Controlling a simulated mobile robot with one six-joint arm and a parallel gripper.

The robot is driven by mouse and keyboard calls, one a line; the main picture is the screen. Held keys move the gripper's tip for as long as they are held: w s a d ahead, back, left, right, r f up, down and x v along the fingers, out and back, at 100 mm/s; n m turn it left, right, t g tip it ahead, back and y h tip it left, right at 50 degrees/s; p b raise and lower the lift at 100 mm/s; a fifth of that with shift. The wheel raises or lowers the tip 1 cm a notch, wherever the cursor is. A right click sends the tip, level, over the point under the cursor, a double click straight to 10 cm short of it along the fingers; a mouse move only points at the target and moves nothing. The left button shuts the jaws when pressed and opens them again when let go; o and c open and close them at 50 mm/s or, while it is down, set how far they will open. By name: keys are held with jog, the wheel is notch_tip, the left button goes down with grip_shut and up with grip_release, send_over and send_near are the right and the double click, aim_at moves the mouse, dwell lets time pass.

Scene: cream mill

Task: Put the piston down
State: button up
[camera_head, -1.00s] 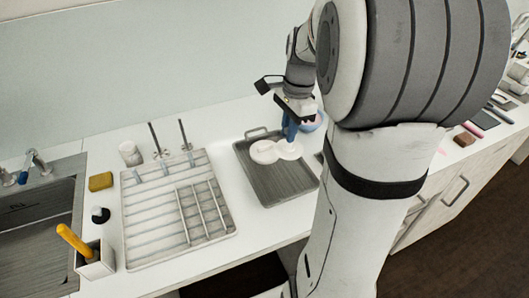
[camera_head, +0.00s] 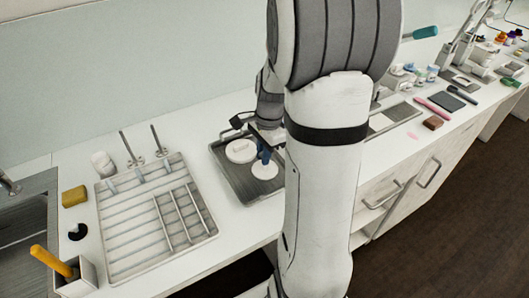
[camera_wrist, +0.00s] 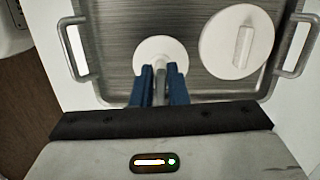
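The piston (camera_head: 264,171) is a white disc with a thin upright stem, over the front right part of the dark metal tray (camera_head: 245,194). My gripper (camera_head: 263,154) is above it with blue fingers. In the wrist view, the fingers of my gripper (camera_wrist: 160,82) are on either side of the stem, closed on it, and the piston's disc (camera_wrist: 150,47) shows beyond them. The disc looks low over the tray; I cannot tell whether it touches. The tray also shows in the wrist view (camera_wrist: 110,45).
A larger white disc with a bar handle (camera_head: 240,150) lies in the tray beside the piston; it shows too in the wrist view (camera_wrist: 222,45). A white rack (camera_head: 130,240) stands left of the tray. My arm hides the counter right of the tray.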

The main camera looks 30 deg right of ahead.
jog(key=o, duration=0.4)
jog(key=shift+o, duration=0.2)
notch_tip(320, 180, up, 11)
jog(key=d, duration=0.1)
jog(key=s+a+n+t+h, duration=0.1)
jog(key=s+a+n+t, duration=0.1)
jog(key=s+a+n, duration=1.1)
jog(key=n, duration=0.4)
jog(key=shift+f+t, duration=0.4)
